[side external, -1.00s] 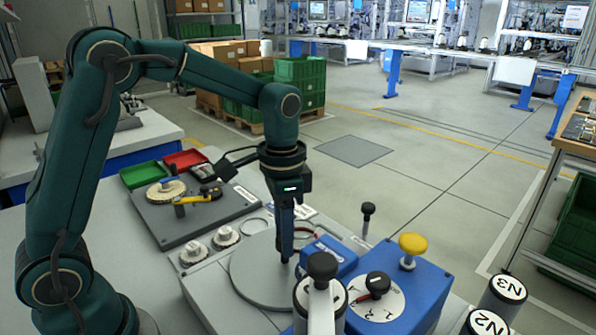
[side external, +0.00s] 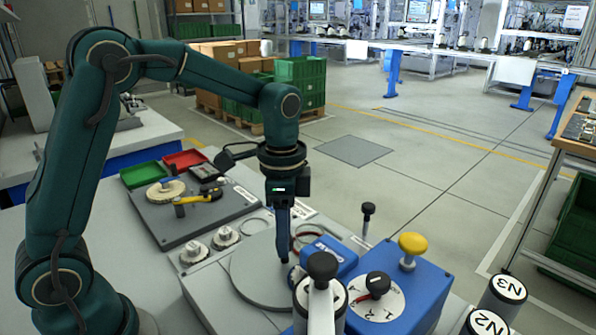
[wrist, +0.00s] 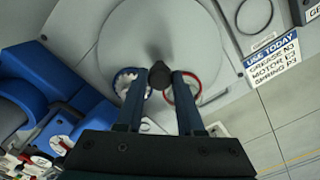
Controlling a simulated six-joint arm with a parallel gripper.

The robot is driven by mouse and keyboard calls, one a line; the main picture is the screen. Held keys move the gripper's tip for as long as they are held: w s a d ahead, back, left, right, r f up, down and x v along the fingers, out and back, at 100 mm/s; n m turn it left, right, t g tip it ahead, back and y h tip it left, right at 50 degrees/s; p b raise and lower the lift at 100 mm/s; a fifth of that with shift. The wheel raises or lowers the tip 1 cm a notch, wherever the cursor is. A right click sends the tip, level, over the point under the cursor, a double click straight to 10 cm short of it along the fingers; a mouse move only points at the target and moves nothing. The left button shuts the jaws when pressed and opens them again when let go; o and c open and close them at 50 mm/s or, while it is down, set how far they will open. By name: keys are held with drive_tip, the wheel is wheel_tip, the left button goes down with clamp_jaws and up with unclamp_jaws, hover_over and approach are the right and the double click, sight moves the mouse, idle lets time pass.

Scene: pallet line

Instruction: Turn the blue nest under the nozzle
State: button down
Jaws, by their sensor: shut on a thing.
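The round grey turntable (side external: 252,284) lies flat on the station, with my gripper (side external: 284,258) pointing down over it. In the wrist view, my gripper (wrist: 159,82) is shut on a dark upright knob (wrist: 159,72) on the turntable (wrist: 190,35). The blue-rimmed nest (wrist: 120,82), with a white toothed part in it, is left of the fingers. A red-rimmed nest (wrist: 195,88) is right of them. The fingers partly cover both nests. In the side view the blue nest is mostly hidden, and I cannot make out the nozzle for certain.
A blue housing (side external: 425,285) with a yellow knob (side external: 412,244) and a dial (side external: 377,300) stands right of the turntable. A black-topped post (side external: 322,268) stands in front. A sign (wrist: 272,60) reads "USE TODAY". A grey tray (side external: 215,222) lies behind left.

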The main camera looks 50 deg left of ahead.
idle(0.4)
drive_tip(key=c, duration=0.5)
unclamp_jaws()
drive_tip(key=shift+r, duration=0.1)
drive_tip(key=shift+r, duration=2.5)
